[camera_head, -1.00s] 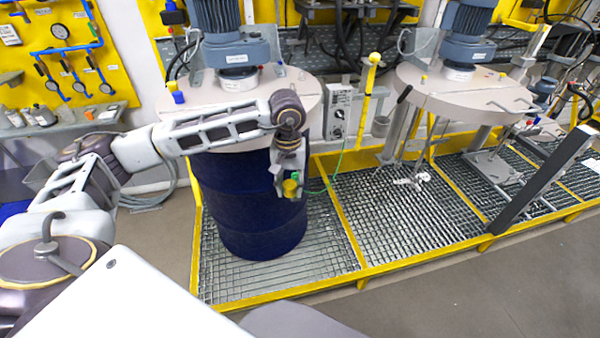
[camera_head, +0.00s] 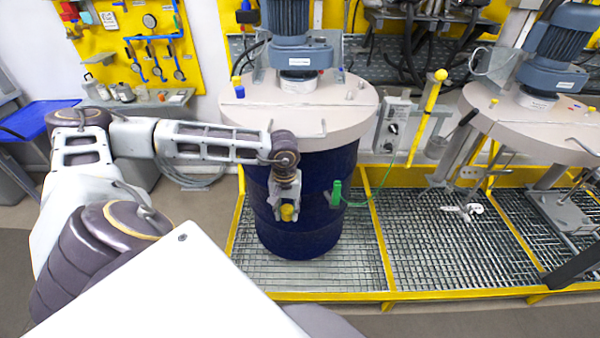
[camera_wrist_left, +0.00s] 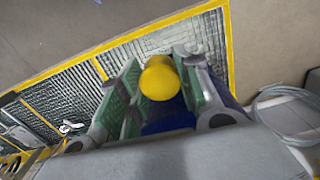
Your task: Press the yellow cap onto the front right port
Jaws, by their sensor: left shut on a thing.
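My left gripper (camera_head: 287,215) is shut on a yellow cap (camera_head: 287,212) and holds it in front of the dark blue drum (camera_head: 330,235), below the lid. In the left wrist view the cap (camera_wrist_left: 159,78) sits between the two green-padded fingers. The round beige lid (camera_head: 345,112) covers the drum and carries a blue-grey motor (camera_head: 285,55). I cannot make out the front right port clearly. My right gripper is not in view.
A green clamp (camera_head: 336,193) with a green cable is at the drum's right side. A yellow post (camera_head: 427,120) and a grey control box (camera_head: 394,125) stand to the right. A second agitator lid (camera_head: 545,125) is further right. A yellow-edged grating (camera_head: 430,240) lies below.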

